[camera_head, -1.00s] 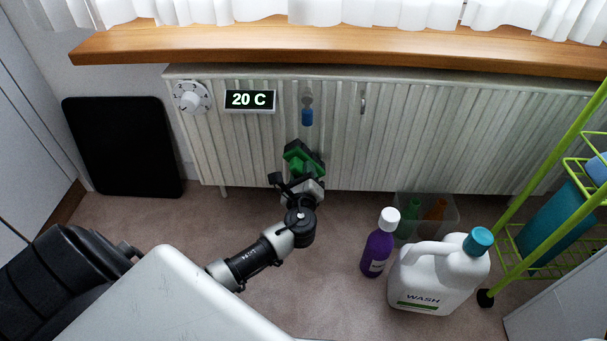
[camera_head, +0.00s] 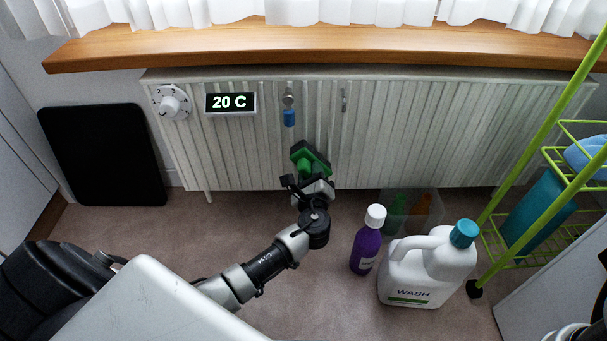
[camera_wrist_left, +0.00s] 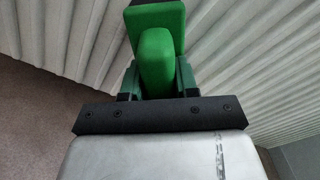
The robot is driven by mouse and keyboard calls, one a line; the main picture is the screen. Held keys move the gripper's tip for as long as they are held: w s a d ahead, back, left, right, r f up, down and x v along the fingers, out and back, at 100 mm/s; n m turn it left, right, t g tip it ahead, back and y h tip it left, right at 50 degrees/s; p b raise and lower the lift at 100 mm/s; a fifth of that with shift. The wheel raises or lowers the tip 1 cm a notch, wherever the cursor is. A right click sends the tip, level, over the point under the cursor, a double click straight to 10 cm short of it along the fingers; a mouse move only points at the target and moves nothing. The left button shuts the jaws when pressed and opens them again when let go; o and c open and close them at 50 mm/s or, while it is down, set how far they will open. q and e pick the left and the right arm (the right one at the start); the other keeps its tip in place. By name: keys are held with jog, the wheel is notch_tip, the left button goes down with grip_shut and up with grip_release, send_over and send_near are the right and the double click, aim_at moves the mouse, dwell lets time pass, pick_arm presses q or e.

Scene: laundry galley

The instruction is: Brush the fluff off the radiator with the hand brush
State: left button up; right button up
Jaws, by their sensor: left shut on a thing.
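The hand brush (camera_head: 304,166) has a green handle and body with a dark bristle side. My left gripper (camera_head: 308,183) is shut on its handle and holds it at the front of the white ribbed radiator (camera_head: 420,140), right of and below the blue tag. In the left wrist view the green brush (camera_wrist_left: 155,52) sits between the fingers, with radiator ribs on both sides. I cannot tell whether the bristles touch the ribs. I cannot make out any fluff on the radiator.
A dial (camera_head: 170,102) and a "20 C" display (camera_head: 231,103) are on the radiator. A wooden sill (camera_head: 300,58) overhangs it. A purple bottle (camera_head: 367,248), white WASH jug (camera_head: 420,275), clear bin (camera_head: 428,210) and green trolley (camera_head: 535,120) stand right. A black panel (camera_head: 105,155) leans left.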

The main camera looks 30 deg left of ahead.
pick_arm(q)
jog(key=shift+w+d, duration=0.45)
jog(key=shift+d, duration=0.2)
jog(key=shift+s, duration=0.1)
jog(key=shift+s+a+r+p, duration=0.1)
jog(key=shift+s+a+p, duration=0.2)
jog(key=shift+a, duration=0.15)
jog(key=shift+s+a+p, duration=0.15)
jog(key=shift+a+p, duration=0.1)
jog(key=shift+a, duration=0.2)
jog(key=shift+s+a, duration=0.4)
jog(key=shift+a, duration=0.45)
jog(key=shift+s+a+p, duration=0.4)
jog(key=shift+s+a, duration=0.1)
jog(key=shift+a, duration=0.3)
jog(key=shift+s+a+p, duration=0.35)
jog(key=shift+s+a, duration=0.15)
jog(key=shift+a, duration=0.25)
